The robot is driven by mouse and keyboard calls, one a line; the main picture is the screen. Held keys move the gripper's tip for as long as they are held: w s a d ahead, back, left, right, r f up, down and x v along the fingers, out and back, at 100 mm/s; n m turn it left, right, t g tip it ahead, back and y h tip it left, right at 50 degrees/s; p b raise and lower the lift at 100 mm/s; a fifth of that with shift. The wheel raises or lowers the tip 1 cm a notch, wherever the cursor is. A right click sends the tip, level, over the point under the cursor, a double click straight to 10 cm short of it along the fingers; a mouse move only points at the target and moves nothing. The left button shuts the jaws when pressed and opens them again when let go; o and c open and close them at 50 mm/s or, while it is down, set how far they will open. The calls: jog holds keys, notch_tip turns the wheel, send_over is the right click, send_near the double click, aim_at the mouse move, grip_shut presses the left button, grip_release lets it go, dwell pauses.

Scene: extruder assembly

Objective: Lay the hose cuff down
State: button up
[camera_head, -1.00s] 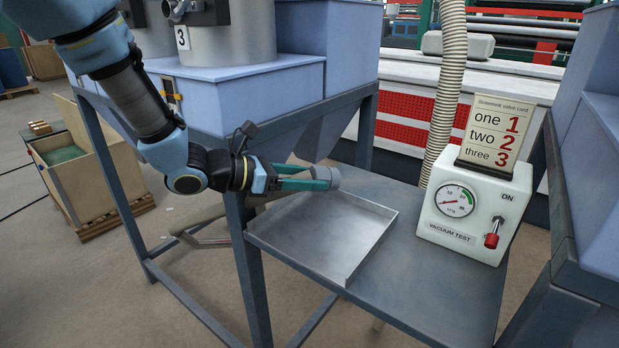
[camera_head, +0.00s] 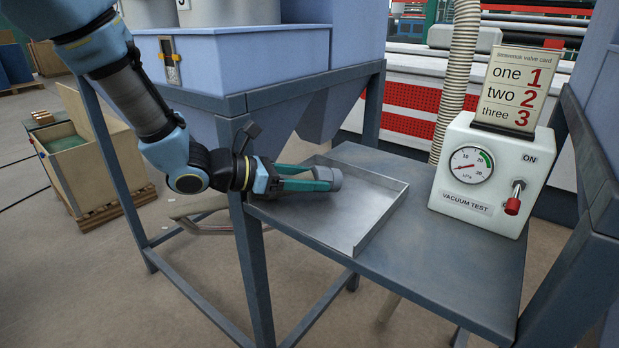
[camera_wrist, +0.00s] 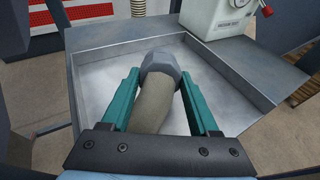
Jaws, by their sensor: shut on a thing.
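The hose cuff (camera_head: 328,177) is a grey faceted collar on the end of a beige-grey hose. In the wrist view the cuff (camera_wrist: 160,68) sits between the two green fingers, with the hose (camera_wrist: 153,106) running back toward the palm. My gripper (camera_head: 308,179) is shut on the cuff and reaches in from the left over the metal tray (camera_head: 372,222). In the wrist view the tray floor lies beneath and beyond the cuff. I cannot tell whether the cuff touches the tray.
The tray lies on a grey table. A white vacuum test box (camera_head: 488,170) with a gauge, a red-tipped switch and a valve card (camera_head: 515,88) stands to the right. A ribbed hose (camera_head: 460,85) hangs behind. The hopper frame's leg (camera_head: 252,262) stands below my gripper.

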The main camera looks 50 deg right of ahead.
jog(key=shift+f+b, duration=0.65)
jog(key=o, duration=1.6)
jog(key=shift+r, duration=0.1)
jog(key=shift+c, duration=0.2)
jog(key=shift+r+p, duration=2.25)
jog(key=shift+r, duration=1.3)
jog(key=shift+f, duration=0.1)
